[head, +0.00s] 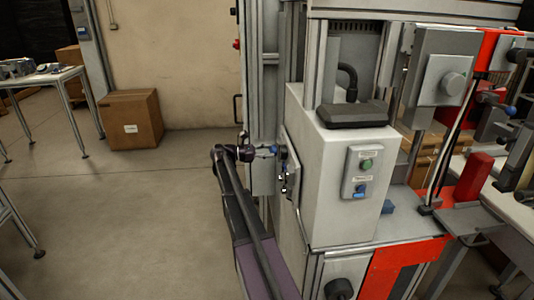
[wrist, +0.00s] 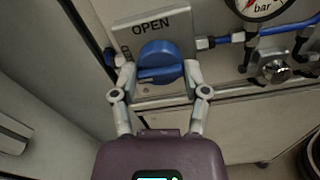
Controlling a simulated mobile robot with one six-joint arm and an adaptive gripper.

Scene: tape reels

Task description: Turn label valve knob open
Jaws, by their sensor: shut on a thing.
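The valve knob (wrist: 160,58) is round and blue with a raised grip bar, in the wrist view. It sits on a grey plate (wrist: 180,24) with the word OPEN above it and a partly hidden word at its left. My gripper (wrist: 160,78) is shut on the knob, one finger at each side of the grip bar. In the head view my gripper (head: 280,152) reaches the left side of the white machine housing (head: 318,180). The knob is hard to make out there.
A pressure gauge marked bar (wrist: 262,6), blue tubing (wrist: 285,28) and a metal fitting (wrist: 274,68) are right of the knob. In the head view a cardboard box (head: 130,118) stands by the back wall. The floor at left is largely clear.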

